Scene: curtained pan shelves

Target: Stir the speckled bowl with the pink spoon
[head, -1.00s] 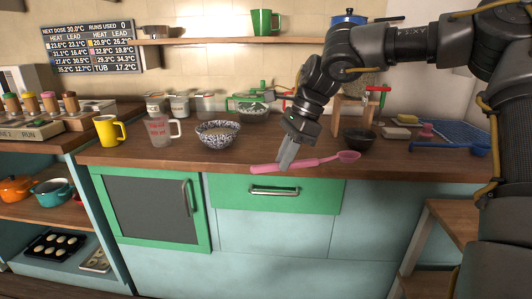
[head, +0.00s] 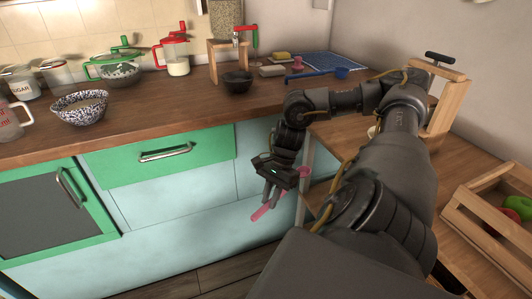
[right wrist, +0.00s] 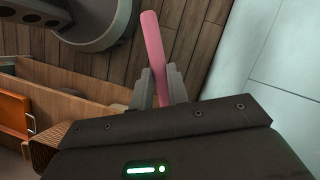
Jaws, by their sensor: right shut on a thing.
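The speckled bowl (head: 80,106), blue-and-white with pale contents, stands on the wooden counter at the left of the head view. My right gripper (head: 268,192) hangs low in front of the cabinet doors, below the counter top, and is shut on the pink spoon (head: 262,212). The spoon slants down to the left from the jaws, and a pink part also shows to the right of them. In the right wrist view the pink handle (right wrist: 154,45) stands out between the two fingers (right wrist: 160,88). My left gripper is in neither current view.
On the counter (head: 180,98) are a green-lidded glass bowl (head: 122,73), a red-topped jar (head: 177,65), a dark bowl (head: 237,82) below a wooden stand, and a blue ladle (head: 320,74). A wooden crate (head: 490,215) with produce stands at the right.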

